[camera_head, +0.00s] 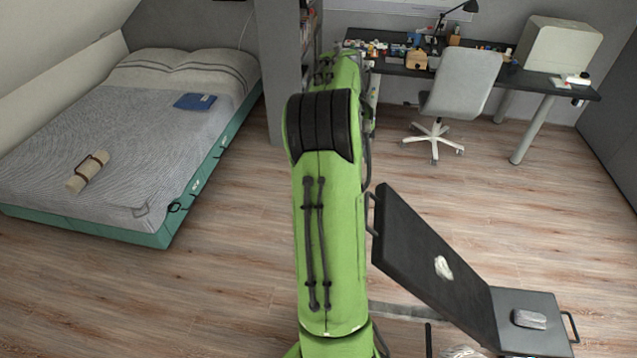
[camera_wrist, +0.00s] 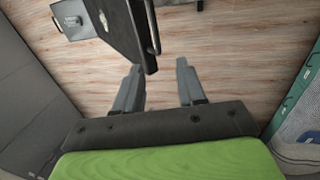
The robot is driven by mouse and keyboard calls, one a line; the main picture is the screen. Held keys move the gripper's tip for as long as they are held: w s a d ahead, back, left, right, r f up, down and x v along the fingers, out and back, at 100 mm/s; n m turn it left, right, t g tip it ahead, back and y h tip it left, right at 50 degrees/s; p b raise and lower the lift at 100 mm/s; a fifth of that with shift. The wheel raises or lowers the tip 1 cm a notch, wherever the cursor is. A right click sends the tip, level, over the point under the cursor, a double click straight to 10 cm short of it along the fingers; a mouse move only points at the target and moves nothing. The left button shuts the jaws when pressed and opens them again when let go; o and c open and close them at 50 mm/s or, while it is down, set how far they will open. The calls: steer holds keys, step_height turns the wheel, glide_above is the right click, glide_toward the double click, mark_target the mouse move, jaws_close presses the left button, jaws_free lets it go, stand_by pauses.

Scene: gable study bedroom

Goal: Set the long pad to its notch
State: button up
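The long pad (camera_head: 425,250) is a dark, flat board to the right of my arm in the head view. It is tilted, its far-left end raised and its lower end at the short pad (camera_head: 535,325). A thin dark handle (camera_head: 370,214) is on its raised end. In the wrist view the long pad (camera_wrist: 118,25) is seen nearly edge-on, with the handle (camera_wrist: 153,25) at its side. My gripper (camera_wrist: 160,66) is open, its fingers apart with floor between them. The handle and pad end lie just beyond the fingertips, seemingly apart from them. My arm hides my gripper in the head view; the notch cannot be made out.
A bed (camera_head: 120,130) with a rolled mat (camera_head: 88,171) and a blue folder (camera_head: 195,101) stands at left. A desk (camera_head: 540,83) and a swivel chair (camera_head: 463,85) stand at the back right.

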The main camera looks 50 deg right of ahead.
steer(key=s+f, duration=0.1)
steer(key=f, duration=0.4)
steer(key=s+f+b, duration=0.1)
steer(key=f, duration=0.4)
steer(key=s+d+f, duration=0.1)
steer(key=s+f, duration=0.1)
steer(key=f, duration=0.3)
steer(key=shift+d+f, duration=0.1)
steer(key=shift+f, duration=0.05)
steer(key=shift+c, duration=0.2)
jaws_close()
